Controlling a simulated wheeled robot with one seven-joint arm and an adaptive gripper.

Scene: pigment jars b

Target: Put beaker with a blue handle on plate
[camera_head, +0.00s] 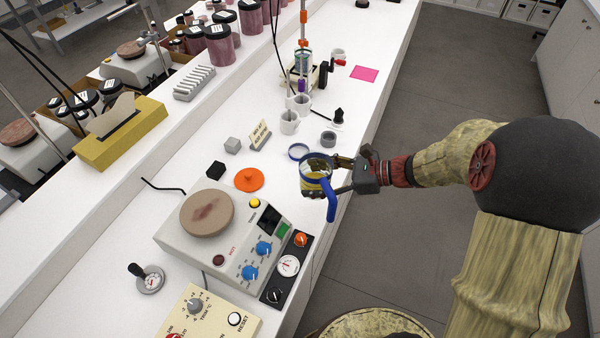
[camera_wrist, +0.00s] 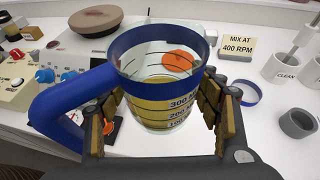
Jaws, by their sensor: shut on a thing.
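The beaker (camera_head: 315,172) is clear with a blue rim, a blue handle and yellow content. It also shows large and upright in the wrist view (camera_wrist: 160,85), with volume marks on its side. My gripper (camera_head: 328,178) is shut on the beaker, one finger on each side of the glass, and it shows in the wrist view too (camera_wrist: 165,118). The beaker is near the bench's front edge; I cannot tell its exact height above the bench. The plate (camera_head: 207,213) is the round brownish top of the hotplate device, with a dark red stain, left of the beaker. Nothing stands on it.
An orange lid (camera_head: 249,180) lies between plate and beaker. A black cube (camera_head: 215,169) and a grey cube (camera_head: 232,145) are behind. Knobs line the device's front.

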